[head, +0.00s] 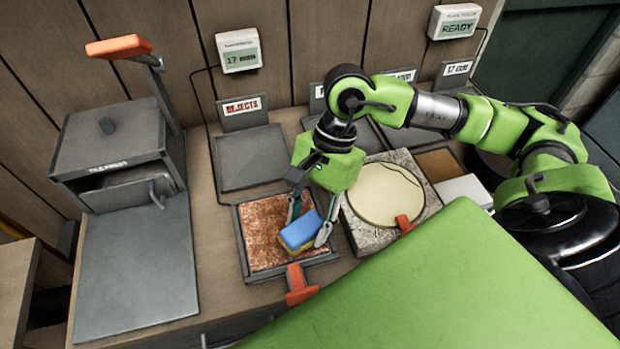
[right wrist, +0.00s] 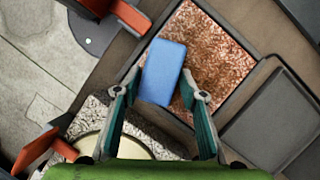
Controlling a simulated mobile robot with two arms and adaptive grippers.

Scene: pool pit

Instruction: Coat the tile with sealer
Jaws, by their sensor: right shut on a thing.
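The tile (head: 262,222) is square, mottled reddish brown, and sits in a dark frame with an orange clamp handle (head: 299,284) at its front. It also shows in the right wrist view (right wrist: 214,62). My right gripper (head: 309,231) is shut on a blue and yellow sponge (head: 301,229) over the right front part of the tile. In the right wrist view the sponge's blue side (right wrist: 163,72) shows between the fingers. Whether the sponge touches the tile I cannot tell. My left gripper is not in view.
Right of the tile is a speckled stone block (head: 354,226) with a round cream-coloured basin (head: 384,192). A grey tile press (head: 110,150) stands at the left. A rejects tray (head: 250,157) lies behind the tile. A white block (head: 464,189) lies at the right.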

